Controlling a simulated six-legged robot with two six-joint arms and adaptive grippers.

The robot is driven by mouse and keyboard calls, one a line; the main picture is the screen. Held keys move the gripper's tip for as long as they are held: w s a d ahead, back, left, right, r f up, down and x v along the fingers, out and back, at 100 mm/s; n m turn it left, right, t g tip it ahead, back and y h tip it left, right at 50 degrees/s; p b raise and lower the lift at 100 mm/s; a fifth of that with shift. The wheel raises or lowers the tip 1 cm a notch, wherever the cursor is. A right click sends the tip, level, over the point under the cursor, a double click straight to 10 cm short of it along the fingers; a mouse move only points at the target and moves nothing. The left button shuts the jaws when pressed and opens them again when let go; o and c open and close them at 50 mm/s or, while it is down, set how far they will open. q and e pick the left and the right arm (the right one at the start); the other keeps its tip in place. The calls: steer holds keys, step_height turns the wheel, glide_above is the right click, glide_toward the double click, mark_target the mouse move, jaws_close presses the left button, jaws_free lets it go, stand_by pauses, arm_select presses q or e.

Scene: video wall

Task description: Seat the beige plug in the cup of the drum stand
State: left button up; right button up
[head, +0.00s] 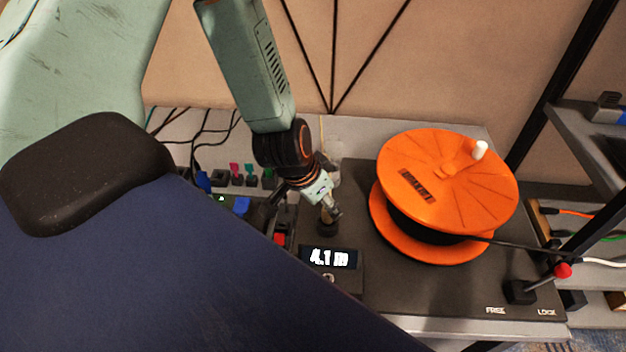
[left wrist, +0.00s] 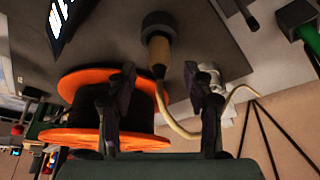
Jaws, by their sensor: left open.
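The drum stand (head: 440,295) is a dark plate carrying an orange drum (head: 440,180); the drum also shows in the left wrist view (left wrist: 85,85). Its small dark cup (head: 327,229) stands left of the drum, and shows at the top of the left wrist view (left wrist: 160,20). The beige plug (left wrist: 158,52) is upright with its end in the cup's mouth; how deep it sits cannot be told. A pale cable runs from its rear. My left gripper (left wrist: 158,75) is open, its fingers apart on either side of the plug's rear and clear of it. My right gripper is not in view.
A lit display (head: 329,258) stands in front of the cup. A red-knobbed lever (head: 562,271) is at the plate's right, by the FREE and LOCK marks. Several coloured connectors (head: 235,178) and black cables lie to the left. A dark shelf rack is at the far right.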

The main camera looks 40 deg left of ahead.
arm_select(q)
steer(key=v, duration=0.9)
steer(key=shift+s+r, duration=0.2)
steer(key=shift+r, duration=0.2)
steer(key=shift+s, duration=0.1)
stand_by(0.6)
